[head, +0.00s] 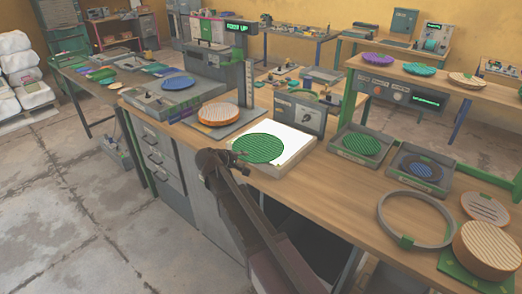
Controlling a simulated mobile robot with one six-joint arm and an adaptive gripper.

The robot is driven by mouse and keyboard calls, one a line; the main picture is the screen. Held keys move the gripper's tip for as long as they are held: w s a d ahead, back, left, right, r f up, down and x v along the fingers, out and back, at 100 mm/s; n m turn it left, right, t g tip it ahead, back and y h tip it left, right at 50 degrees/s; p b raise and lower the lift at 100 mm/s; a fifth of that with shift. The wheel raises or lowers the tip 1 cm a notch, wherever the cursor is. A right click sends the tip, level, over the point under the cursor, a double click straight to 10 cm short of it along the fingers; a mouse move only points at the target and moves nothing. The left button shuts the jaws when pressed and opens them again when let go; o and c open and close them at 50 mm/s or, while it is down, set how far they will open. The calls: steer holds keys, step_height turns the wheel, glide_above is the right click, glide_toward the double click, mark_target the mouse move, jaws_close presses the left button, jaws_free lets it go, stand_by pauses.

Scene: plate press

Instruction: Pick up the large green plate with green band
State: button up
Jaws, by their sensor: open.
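A large round green ribbed plate (260,147) lies on a bright white panel (297,134) set on the wooden bench. A green band on it cannot be told apart at this size. My gripper (240,160) is open at the plate's near left edge, with its fingers close to the rim. Whether they touch it cannot be told. Part of the plate's near edge is hidden by the gripper. Another, smaller-looking green plate (361,144) sits in a grey tray (337,154) to the right.
An orange ribbed disc (218,114) and an upright ruler-like post (249,84) stand behind left. A grey box with a dial (299,111) stands behind the panel. A blue plate in a tray (421,171), a grey ring (383,208) and a thick orange disc (487,246) lie to the right.

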jaws_close()
steer(key=shift+r, duration=0.15)
step_height(320, 180, up, 3)
steer(key=p, duration=0.3)
steer(key=shift+r+p, duration=0.15)
steer(key=shift+p, duration=0.15)
steer(key=s+a, duration=0.3)
steer(key=s, duration=0.4)
steer(key=s+a+r+p, duration=0.1)
steer(key=s+a, duration=0.2)
steer(key=s, duration=0.4)
steer(key=shift+s+a+r, duration=0.2)
steer(key=shift+s, duration=0.15)
